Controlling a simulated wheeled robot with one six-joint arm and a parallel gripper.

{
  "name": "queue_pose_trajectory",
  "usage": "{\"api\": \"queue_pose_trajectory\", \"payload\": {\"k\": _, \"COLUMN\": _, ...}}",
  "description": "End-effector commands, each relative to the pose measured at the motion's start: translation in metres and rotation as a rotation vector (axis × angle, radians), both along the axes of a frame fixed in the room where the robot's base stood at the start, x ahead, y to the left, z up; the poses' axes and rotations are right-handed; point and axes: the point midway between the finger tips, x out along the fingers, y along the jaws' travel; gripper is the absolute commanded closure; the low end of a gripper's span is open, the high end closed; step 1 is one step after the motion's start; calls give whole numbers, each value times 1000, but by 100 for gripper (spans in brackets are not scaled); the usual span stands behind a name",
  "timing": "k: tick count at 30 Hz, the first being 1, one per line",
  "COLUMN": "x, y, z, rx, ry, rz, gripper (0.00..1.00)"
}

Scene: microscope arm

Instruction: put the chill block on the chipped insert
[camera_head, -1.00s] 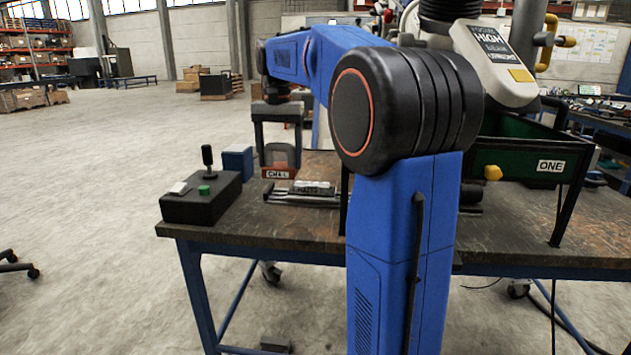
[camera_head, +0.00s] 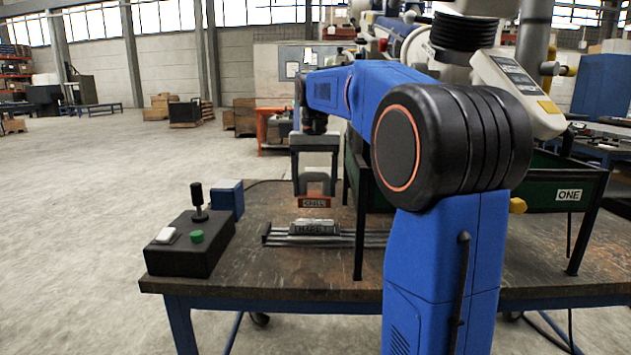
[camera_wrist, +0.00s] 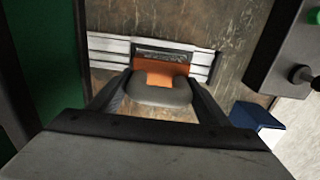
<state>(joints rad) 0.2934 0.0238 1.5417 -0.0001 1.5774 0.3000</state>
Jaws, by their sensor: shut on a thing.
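My gripper (camera_head: 315,186) is shut on the chill block (camera_head: 314,202), a grey block with an orange band lettered CHILL. It holds the block above the bench, over or just behind the chipped insert (camera_head: 315,228); I cannot tell which exactly. The insert is a grey lettered block seated on light metal rails (camera_head: 278,239). In the wrist view the chill block (camera_wrist: 160,74) hangs between the two fingers, and the insert (camera_wrist: 165,54) shows just beyond it, partly hidden. No contact between block and insert is visible.
A black control box (camera_head: 190,245) with a joystick and green button stands at the left, with a blue box (camera_head: 227,197) behind it. A green bin labelled ONE (camera_head: 540,192) on dark legs stands at the right. My arm hides the bench's middle right.

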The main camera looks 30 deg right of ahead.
Motion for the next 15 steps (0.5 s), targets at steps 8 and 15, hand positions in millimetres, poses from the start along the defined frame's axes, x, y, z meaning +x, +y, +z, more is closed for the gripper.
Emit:
{"api": "queue_pose_trajectory", "payload": {"k": 8, "x": 0, "y": 0, "z": -13, "rx": -1, "ry": -4, "rz": 0, "gripper": 92}}
{"api": "queue_pose_trajectory", "payload": {"k": 15, "x": 0, "y": 0, "z": -34, "rx": -1, "ry": -3, "rz": -1, "gripper": 92}}
